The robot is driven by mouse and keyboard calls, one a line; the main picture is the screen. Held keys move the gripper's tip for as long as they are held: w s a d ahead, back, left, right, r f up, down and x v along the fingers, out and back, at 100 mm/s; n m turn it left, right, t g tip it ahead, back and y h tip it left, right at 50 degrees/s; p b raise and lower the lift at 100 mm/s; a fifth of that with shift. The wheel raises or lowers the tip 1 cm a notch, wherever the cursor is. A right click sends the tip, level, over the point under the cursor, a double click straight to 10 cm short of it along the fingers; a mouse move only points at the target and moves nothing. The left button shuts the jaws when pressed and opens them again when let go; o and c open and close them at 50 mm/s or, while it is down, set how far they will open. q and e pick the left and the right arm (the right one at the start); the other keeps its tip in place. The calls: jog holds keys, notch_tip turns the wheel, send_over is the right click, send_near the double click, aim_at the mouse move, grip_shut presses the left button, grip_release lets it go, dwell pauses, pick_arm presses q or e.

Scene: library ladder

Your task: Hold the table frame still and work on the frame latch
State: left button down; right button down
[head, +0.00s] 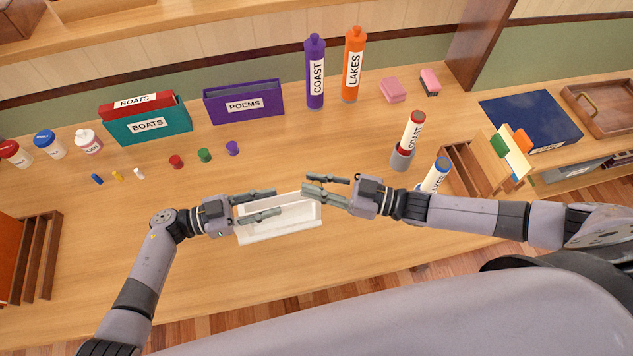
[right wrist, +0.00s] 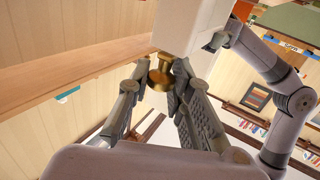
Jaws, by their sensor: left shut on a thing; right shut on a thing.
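The white table frame (head: 284,232) stands on the wooden table in the head view, in front of me. My left gripper (head: 277,202) is shut on the table frame from the left, with its fingers over the frame's upper part. My right gripper (head: 304,186) is at the frame's upper right corner. In the right wrist view my right gripper (right wrist: 160,72) has its fingers on either side of a brass frame latch (right wrist: 160,78) and is shut on it. The latch sits against the white frame (right wrist: 190,25). The latch is hidden in the head view.
Binders labelled BOATS (head: 146,122) and POEMS (head: 245,103) and bottles labelled COAST (head: 315,75) and LAKES (head: 352,65) stand behind. Several small caps lie at the left. The table's front left is clear.

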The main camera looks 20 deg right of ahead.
pick_arm(q)
jog(key=shift+s+f, duration=0.1)
pick_arm(e)
jog(key=shift+r, duration=0.1)
jog(key=c, duration=1.5)
grip_release()
jog(key=shift+o, duration=0.2)
jog(key=shift+d, duration=0.1)
jog(key=v, duration=1.2)
pick_arm(q)
jog(key=c, duration=1.2)
grip_release()
